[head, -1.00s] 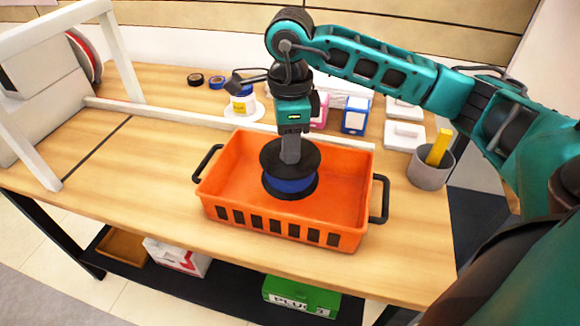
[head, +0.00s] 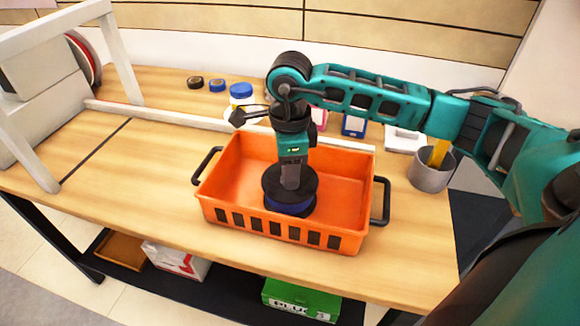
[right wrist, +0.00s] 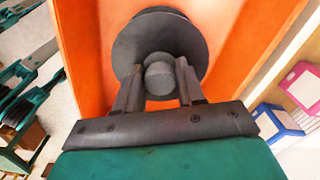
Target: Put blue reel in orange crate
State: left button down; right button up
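The blue reel (head: 290,207) has black flanges and a dark blue band, and sits low inside the orange crate (head: 345,215), near its middle and front wall. My right gripper (head: 291,184) points down into the crate, with its fingers at the reel's top. In the right wrist view the fingers (right wrist: 158,85) close on the round grey knob in the middle of the reel's flange (right wrist: 160,32). Whether the reel's underside touches the crate floor is hidden. My left gripper is not in view.
The crate stands on a wooden table (head: 150,185) with black handles at both sides. A grey cup (head: 432,173) with a yellow item stands right of it. Tape rolls (head: 195,82), a blue-lidded jar (head: 241,92) and small boxes (head: 355,125) are behind.

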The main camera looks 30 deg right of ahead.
jog(key=o, duration=0.3)
jog(key=shift+r, duration=0.3)
notch_tip(320, 180, up, 12)
jog(key=p, duration=0.1)
jog(key=shift+f, duration=0.15)
dwell(0.5)
jog(key=shift+s, duration=0.1)
